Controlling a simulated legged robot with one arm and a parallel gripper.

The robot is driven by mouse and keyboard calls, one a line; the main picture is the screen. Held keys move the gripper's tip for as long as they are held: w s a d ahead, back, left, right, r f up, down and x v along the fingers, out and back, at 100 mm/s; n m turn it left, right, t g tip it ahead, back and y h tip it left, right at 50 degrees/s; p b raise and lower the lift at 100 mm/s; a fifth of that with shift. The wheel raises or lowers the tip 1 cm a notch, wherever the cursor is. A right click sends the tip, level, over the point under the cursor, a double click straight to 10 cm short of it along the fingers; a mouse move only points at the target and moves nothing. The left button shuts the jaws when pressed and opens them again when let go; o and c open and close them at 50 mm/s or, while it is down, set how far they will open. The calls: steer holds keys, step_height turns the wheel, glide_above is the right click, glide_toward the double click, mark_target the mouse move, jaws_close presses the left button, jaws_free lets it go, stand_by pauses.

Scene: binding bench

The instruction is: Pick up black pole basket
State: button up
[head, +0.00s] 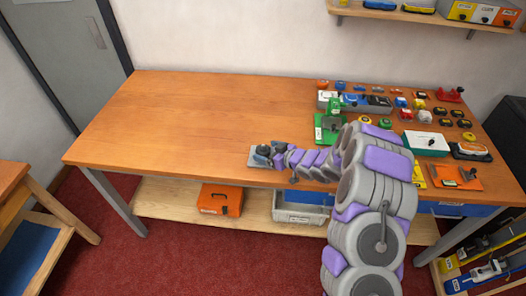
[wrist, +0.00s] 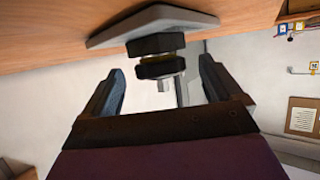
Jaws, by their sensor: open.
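A black, ribbed, disc-like part, which I take to be the black pole basket, shows in the wrist view (wrist: 160,67). Above it in that view are a thin yellowish band and a second black part (wrist: 155,44), against a pale grey plate (wrist: 110,36). My gripper (wrist: 160,72) is open, one finger on each side of the lower black part, with a visible gap to both fingers. In the head view my gripper (head: 272,154) is over the grey plate (head: 257,163) near the bench's front edge, and it partly hides the black parts.
The wooden bench (head: 190,115) is clear on its left half. Several small tools and cases crowd its right side, including a green item (head: 323,127) and a white-green box (head: 425,142). An orange case (head: 221,199) and a grey bin (head: 300,209) are on the lower shelf.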

steer(key=shift+c, duration=0.2)
steer(key=c, duration=1.1)
steer(key=shift+o, duration=0.2)
steer(key=shift+r, duration=0.1)
